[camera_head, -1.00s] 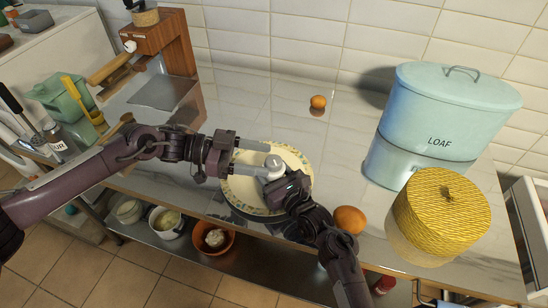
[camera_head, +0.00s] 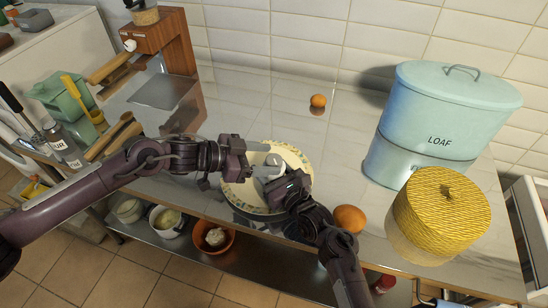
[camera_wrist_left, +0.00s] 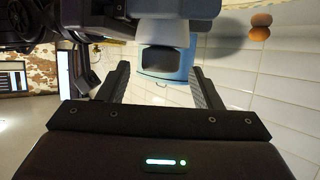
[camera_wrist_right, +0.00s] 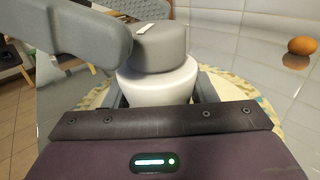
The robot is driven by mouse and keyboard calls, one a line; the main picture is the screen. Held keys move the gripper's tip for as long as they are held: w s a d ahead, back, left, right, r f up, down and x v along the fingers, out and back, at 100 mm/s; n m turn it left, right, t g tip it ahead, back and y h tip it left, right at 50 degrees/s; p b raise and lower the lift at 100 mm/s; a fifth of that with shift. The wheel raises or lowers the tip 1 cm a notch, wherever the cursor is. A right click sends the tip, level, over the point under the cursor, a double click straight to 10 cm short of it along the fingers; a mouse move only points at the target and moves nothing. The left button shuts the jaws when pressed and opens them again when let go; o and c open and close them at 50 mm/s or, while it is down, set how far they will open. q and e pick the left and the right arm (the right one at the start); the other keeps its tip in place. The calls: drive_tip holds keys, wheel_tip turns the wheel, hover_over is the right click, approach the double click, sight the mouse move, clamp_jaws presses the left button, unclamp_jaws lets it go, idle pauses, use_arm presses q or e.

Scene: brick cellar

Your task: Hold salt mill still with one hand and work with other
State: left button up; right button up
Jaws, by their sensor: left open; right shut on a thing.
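The salt mill (camera_head: 273,163), with a white body (camera_wrist_right: 165,88) and grey top (camera_wrist_right: 160,45) in the right wrist view, stands over a cream plate with a patterned rim (camera_head: 298,159). My right gripper (camera_head: 275,178) is shut on the mill's lower body from the front right. My left gripper (camera_head: 262,162) is open at the mill's top, coming from the left. In the right wrist view a grey left finger (camera_wrist_right: 75,32) reaches beside the grey top. I cannot tell if it touches. The left wrist view shows the left jaws apart (camera_wrist_left: 160,88).
A blue LOAF bin (camera_head: 440,115) and a yellow woven container (camera_head: 440,212) stand on the right.

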sight(271, 158)
use_arm(q)
drive_tip(key=shift+x, duration=1.4)
drive_tip(key=shift+a, duration=0.1)
drive_tip(key=shift+c, duration=0.5)
drive_tip(key=c, duration=0.9)
drive_tip(key=shift+m+g, duration=0.4)
drive_tip(key=m+g, duration=0.3)
drive_tip(key=g, duration=0.1)
drive_tip(key=shift+w+m+h, duration=0.1)
drive_tip(key=shift+m+h, duration=0.2)
drive_tip(key=m+g, duration=0.1)
drive_tip(key=g, duration=0.1)
drive_tip(key=m+g, duration=0.1)
drive_tip(key=m, duration=0.1)
drive_tip(key=m+g+y, duration=0.1)
drive_tip(key=g, duration=0.1)
drive_tip(key=shift+s+d+f+g, duration=0.2)
drive_tip(key=shift+s+d+g, duration=0.05)
drive_tip(key=shift+s+g, duration=0.05)
drive_tip(key=shift+w+a+r+m+g+y, duration=0.1)
drive_tip(key=shift+m+g+y, duration=0.45)
drive_tip(key=shift+m, duration=0.25)
drive_tip(key=shift+w+r+m+g+y, duration=0.1)
drive_tip(key=shift+m+g+y, duration=0.25)
drive_tip(key=shift+m+g, duration=0.4)
drive_tip(key=shift+a+m+g+y, duration=0.1)
drive_tip(key=shift+m+g+y, duration=0.2)
drive_tip(key=shift+m+y, duration=0.2)
